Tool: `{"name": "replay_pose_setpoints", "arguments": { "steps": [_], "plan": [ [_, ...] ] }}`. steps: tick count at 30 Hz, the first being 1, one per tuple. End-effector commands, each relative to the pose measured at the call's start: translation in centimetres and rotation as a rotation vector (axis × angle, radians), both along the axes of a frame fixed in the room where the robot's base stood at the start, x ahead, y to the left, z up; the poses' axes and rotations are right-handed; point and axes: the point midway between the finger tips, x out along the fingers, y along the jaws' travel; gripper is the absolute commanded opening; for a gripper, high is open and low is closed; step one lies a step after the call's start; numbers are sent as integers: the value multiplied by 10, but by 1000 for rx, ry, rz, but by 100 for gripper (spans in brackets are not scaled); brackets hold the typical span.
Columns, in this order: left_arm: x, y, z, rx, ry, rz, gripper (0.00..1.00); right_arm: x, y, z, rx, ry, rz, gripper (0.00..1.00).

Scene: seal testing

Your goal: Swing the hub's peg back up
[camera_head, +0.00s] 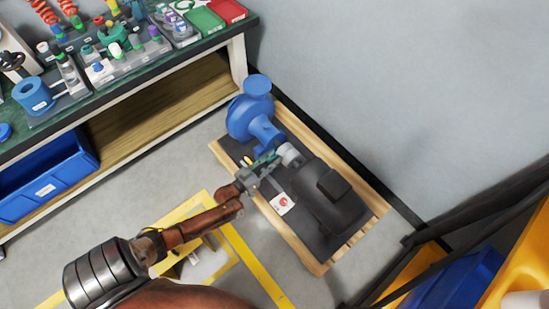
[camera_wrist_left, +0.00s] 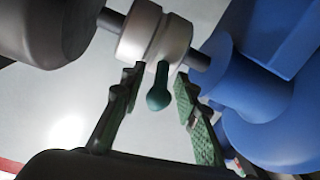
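The pale hub (camera_head: 289,154) sits on the shaft between the blue pump (camera_head: 255,112) and the dark motor (camera_head: 322,190). It fills the upper middle of the left wrist view (camera_wrist_left: 152,36). A dark green peg with a rounded end (camera_wrist_left: 159,90) sticks out of the hub, toward the camera and downward in that picture. My left gripper (camera_head: 266,163) is at the hub, and in the left wrist view its fingers (camera_wrist_left: 157,78) are apart, one each side of the peg, with visible gaps. In the head view I cannot make out the peg. My right gripper is not in view.
The pump and motor stand on a dark plate on a wooden pallet (camera_head: 318,262) by the wall. A workbench (camera_head: 130,82) with parts and trays is at upper left, a blue bin (camera_head: 45,178) below it. Yellow floor tape (camera_head: 262,273) runs beside the pallet.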

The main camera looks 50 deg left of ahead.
Motion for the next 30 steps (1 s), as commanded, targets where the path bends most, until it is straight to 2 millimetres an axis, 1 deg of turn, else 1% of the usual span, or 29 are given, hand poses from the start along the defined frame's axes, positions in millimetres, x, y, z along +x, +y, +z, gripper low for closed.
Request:
{"name": "replay_pose_setpoints", "arguments": {
  "steps": [7, 8, 20, 30],
  "plan": [
    [0, 1, 1, 0, -1, 2, 29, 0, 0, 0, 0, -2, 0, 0],
    [0, 1, 1, 0, -1, 2, 27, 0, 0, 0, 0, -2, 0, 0],
    [0, 1, 0, 0, -1, 1, 0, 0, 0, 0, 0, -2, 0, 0],
    [0, 0, 0, 0, 0, 1, 0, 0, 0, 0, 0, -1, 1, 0]
  ]
}}
